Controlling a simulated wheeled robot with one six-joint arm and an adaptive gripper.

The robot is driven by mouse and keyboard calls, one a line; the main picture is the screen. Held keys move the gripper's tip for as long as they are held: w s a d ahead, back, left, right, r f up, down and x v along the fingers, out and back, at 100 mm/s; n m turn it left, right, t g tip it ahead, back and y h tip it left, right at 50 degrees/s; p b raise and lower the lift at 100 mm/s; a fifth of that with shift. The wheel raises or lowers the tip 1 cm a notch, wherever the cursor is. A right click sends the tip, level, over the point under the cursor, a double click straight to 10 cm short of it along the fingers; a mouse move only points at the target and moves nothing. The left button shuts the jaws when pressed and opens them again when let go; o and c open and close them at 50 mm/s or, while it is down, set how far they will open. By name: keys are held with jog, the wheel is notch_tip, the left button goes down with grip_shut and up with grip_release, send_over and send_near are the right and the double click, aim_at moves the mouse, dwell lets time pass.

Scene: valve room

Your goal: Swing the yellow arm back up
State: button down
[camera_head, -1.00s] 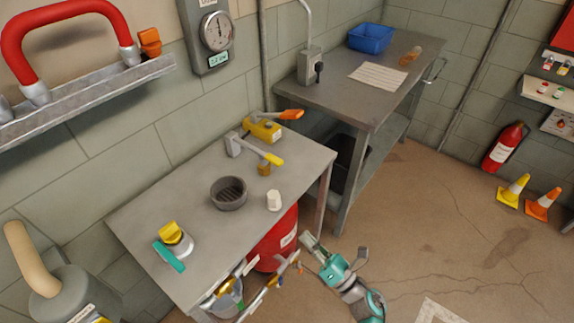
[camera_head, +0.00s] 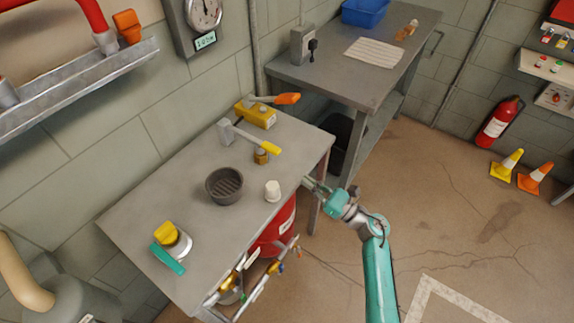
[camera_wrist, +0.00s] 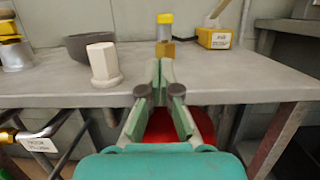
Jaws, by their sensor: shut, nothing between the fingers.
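The yellow-tipped arm (camera_head: 270,149) extends from a grey upright bracket (camera_head: 226,132) on the near bench, its yellow end over a small brass block (camera_head: 261,157). It lies low, roughly level with the bench top. In the wrist view its yellow end (camera_wrist: 165,19) points toward me, above the brass block (camera_wrist: 165,49). My gripper (camera_head: 308,183) is at the bench's right front edge, apart from the arm. In the wrist view my gripper (camera_wrist: 160,68) is shut and empty, its fingers pointing toward the yellow end.
A white hex-shaped piece (camera_head: 272,190) stands near the front edge, left of my gripper. A dark round bowl (camera_head: 224,185), a yellow box (camera_head: 256,116) with an orange-tipped lever (camera_head: 286,99), and a yellow-and-teal fitting (camera_head: 172,240) share the bench (camera_head: 190,205). A red drum stands below.

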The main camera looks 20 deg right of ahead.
jog(key=x, duration=1)
jog(key=shift+s, duration=0.1)
jog(key=shift+r, duration=0.1)
